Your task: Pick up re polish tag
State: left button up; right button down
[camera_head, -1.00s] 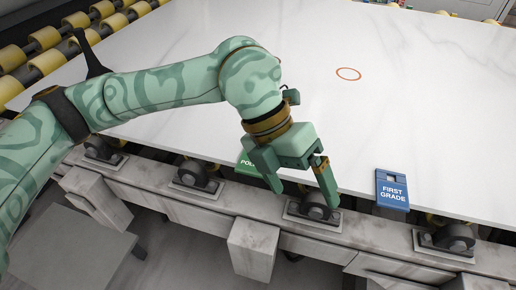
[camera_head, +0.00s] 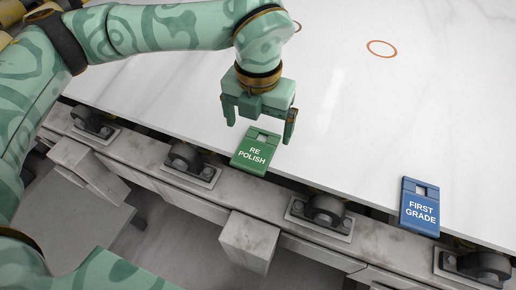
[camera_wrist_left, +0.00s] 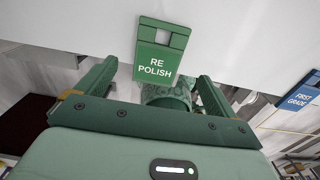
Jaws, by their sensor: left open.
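The green RE POLISH tag (camera_head: 255,152) sits at the front edge of the white stone slab in the head view. A small slot shows near its top. My left gripper (camera_head: 260,130) is open and empty above and just behind the tag, fingers pointing down. In the left wrist view the tag (camera_wrist_left: 158,52) is ahead of the gap between the open fingers (camera_wrist_left: 155,85), apart from them. My right gripper is not in view; part of a green arm of mine shows at the lower left.
A blue FIRST GRADE tag (camera_head: 420,207) sits on the slab edge to the right; it also shows in the left wrist view (camera_wrist_left: 300,92). The white slab (camera_head: 330,120) has orange circle marks (camera_head: 382,48) and much bare surface. Below its edge runs a grey frame with rollers (camera_head: 325,210).

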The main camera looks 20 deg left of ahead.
aim_at(256, 148)
pick_arm(q)
jog(key=shift+f, duration=0.3)
jog(key=shift+s+f, duration=0.1)
jog(key=shift+f, duration=0.2)
notch_tip(256, 148, down, 4)
jog(key=b, duration=0.2)
jog(key=shift+s+a+f+b, duration=0.1)
jog(key=shift+s+a+b, duration=0.05)
jog(key=shift+b, duration=0.25)
jog(key=shift+f, duration=0.2)
jog(key=shift+r, duration=0.15)
jog(key=c, duration=1.1)
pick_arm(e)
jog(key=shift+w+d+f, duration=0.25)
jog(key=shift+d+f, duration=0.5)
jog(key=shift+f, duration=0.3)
